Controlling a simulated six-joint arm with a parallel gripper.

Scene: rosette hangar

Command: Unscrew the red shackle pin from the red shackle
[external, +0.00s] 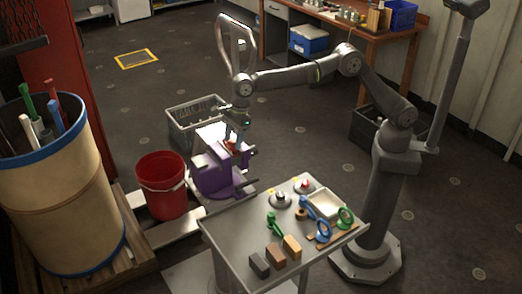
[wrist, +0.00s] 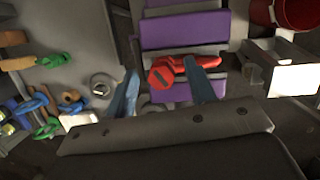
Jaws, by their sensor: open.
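The red shackle (wrist: 178,65) sits at the purple vise (wrist: 185,30), between its purple jaws in the wrist view. A rounded red end with a dark slot (wrist: 161,75) faces my wrist camera; I cannot tell surely whether it is the pin's head. In the external view the shackle (external: 231,143) is a small red patch above the purple vise (external: 212,178), mostly hidden by my gripper (external: 238,132). In the wrist view my gripper (wrist: 163,88) is open, its blue-grey fingers on either side of the red part. The right finger overlaps its right end; contact is unclear.
A grey table (external: 225,232) in front holds green and blue shackles, blocks, a small tray (external: 326,204) and two round button-like fixtures. A red bucket (external: 162,184) stands left of the vise, a grey crate (external: 194,118) behind it. A large barrel (external: 60,190) stands far left.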

